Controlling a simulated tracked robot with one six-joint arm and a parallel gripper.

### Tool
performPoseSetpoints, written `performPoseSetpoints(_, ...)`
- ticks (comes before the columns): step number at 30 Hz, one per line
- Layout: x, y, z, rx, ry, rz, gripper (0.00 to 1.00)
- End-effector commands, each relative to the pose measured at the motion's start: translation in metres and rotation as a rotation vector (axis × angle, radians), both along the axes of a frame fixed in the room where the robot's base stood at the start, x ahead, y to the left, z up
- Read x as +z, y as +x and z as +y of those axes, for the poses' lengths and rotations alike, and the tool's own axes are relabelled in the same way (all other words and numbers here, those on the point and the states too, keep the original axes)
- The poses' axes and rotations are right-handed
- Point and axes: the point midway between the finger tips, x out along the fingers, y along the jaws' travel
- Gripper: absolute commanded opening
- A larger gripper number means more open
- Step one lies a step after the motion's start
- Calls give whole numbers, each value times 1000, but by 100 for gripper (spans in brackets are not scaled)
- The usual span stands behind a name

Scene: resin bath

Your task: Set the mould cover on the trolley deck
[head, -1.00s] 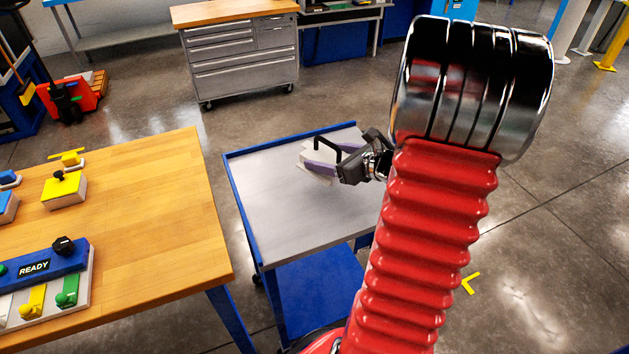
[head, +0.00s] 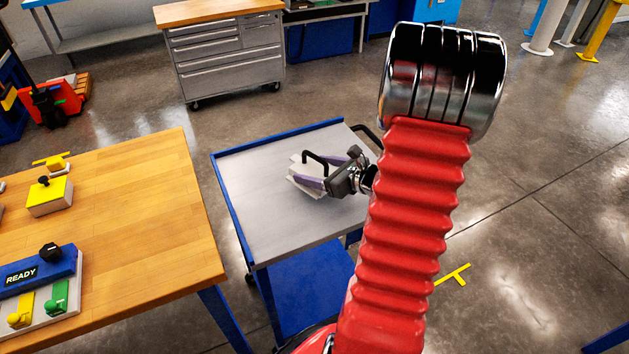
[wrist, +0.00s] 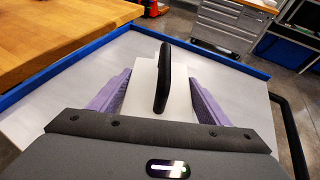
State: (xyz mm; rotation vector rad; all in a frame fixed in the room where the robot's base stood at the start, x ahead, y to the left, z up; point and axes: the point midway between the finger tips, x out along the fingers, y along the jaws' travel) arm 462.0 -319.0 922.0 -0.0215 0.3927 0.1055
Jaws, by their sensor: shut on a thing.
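The mould cover (head: 297,181) is a pale plate with a black bar handle. My gripper (head: 310,176) has purple-padded fingers and is shut on it. In the wrist view the pale cover (wrist: 146,78) sits between the two purple fingers, with its handle standing up in the middle. The trolley deck (head: 262,210) is a grey sheet with a blue rim, and it lies beneath the cover. In the head view the cover appears low over the deck; I cannot tell whether it touches. My arm hides the deck's right side.
A wooden bench (head: 130,235) stands left of the trolley, with a READY panel (head: 38,285) and a yellow block (head: 50,196) on it. A grey drawer cabinet (head: 228,60) is behind. The deck's left and front areas are clear.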

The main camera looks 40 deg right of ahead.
Motion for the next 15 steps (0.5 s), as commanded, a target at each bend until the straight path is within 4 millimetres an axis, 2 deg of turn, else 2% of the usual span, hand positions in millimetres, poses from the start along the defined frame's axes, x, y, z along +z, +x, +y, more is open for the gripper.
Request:
performPoseSetpoints(8, -1, 1, 0, 1, 1, -3, 20)
performPoseSetpoints(15, -23, 1, 1, 1, 3, -2, 20)
